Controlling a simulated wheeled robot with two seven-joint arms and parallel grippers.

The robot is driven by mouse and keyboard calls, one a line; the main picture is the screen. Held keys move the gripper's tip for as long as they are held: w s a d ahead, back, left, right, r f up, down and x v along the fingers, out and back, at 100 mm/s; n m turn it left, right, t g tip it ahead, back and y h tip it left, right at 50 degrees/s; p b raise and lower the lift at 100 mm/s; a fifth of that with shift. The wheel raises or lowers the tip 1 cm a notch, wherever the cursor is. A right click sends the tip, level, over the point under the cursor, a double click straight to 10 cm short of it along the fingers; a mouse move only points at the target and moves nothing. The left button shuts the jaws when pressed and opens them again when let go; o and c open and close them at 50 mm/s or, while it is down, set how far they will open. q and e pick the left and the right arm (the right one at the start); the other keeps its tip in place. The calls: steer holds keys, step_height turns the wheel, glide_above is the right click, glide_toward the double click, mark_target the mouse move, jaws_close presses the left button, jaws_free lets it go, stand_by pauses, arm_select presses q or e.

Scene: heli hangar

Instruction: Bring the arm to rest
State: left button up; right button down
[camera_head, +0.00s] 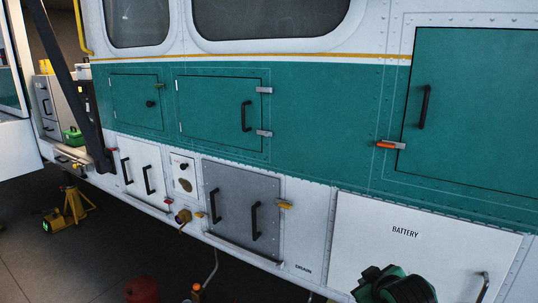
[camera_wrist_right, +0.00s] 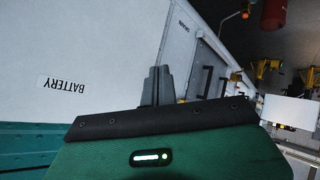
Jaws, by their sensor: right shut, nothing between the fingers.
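My right gripper (camera_head: 368,284) shows at the bottom right of the head view, in front of the white battery panel (camera_head: 430,240) on the helicopter's lower side. In the right wrist view its fingers (camera_wrist_right: 157,86) stand together, shut and empty, above my green wrist housing. The battery panel (camera_wrist_right: 90,45) also shows there, upside down, at the left. I cannot tell how far the gripper is from the panel. My left gripper is in neither view.
The helicopter side fills most of the head view, with green hatches (camera_head: 220,110) and a grey double-handled panel (camera_head: 233,192). A yellow jack (camera_head: 70,208) stands on the dark floor at left. A red object (camera_head: 142,290) is low in front.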

steer(key=s+f+m+g, duration=0.1)
steer(key=s+f+g, duration=0.1)
steer(key=s+f, duration=0.7)
steer(key=s+f+m+g, duration=0.25)
steer(key=s+f, duration=0.25)
steer(key=s, duration=0.7)
steer(key=s+f+m+g, duration=0.1)
steer(key=s+f+g, duration=0.2)
steer(key=s+f, duration=0.6)
step_height(320, 180, down, 27)
steer(key=s, duration=0.2)
steer(key=s+d+f+g, duration=0.2)
steer(key=s+d+f, duration=0.1)
steer(key=s+f, duration=1.6)
step_height(320, 180, down, 2)
steer(key=shift+s+n, duration=0.4)
steer(key=shift+n, duration=0.05)
steer(key=shift+w, duration=0.1)
